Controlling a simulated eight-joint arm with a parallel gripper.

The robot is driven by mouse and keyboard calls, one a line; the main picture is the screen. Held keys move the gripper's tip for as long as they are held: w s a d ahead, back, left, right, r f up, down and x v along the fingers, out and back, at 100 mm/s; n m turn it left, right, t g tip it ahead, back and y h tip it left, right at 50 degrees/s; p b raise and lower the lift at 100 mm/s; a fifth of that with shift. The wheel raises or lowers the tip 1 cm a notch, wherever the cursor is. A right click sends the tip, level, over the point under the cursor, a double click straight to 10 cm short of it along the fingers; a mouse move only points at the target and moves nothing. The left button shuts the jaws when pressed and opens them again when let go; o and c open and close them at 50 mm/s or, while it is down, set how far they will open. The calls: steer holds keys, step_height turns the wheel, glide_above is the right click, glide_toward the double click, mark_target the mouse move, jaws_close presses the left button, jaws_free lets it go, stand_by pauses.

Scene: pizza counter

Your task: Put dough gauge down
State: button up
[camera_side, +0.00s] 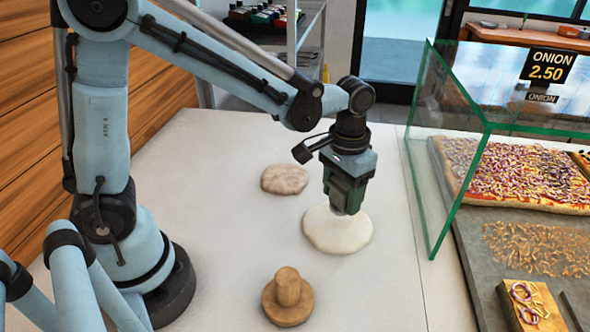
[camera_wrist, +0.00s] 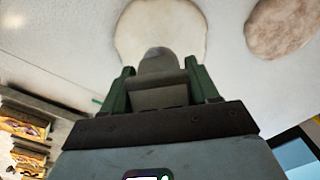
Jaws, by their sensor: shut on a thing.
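My gripper (camera_side: 347,200) points down over a pale round of dough (camera_side: 338,232) on the white counter. In the wrist view, its green fingers (camera_wrist: 160,88) are shut on a grey piece with a rounded end, which I take to be the dough gauge (camera_wrist: 158,62). The gauge is mostly hidden by the gripper in the side view. Its end overlaps the edge of the pale dough (camera_wrist: 160,25) in the wrist view. I cannot tell whether it touches the dough.
A browner dough round (camera_side: 285,179) lies behind and left of the gripper. A wooden disc with a knob (camera_side: 288,292) stands in front. A glass case (camera_side: 455,150) with pizza is at the right. The counter (camera_side: 385,280) is clear at front right.

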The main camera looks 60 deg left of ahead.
mark_target(340, 207)
steer(key=shift+w+a+f, duration=0.1)
steer(key=shift+w+f, duration=0.05)
steer(key=shift+f, duration=1.95)
steer(key=shift+f, duration=0.15)
steer(key=o, duration=1.1)
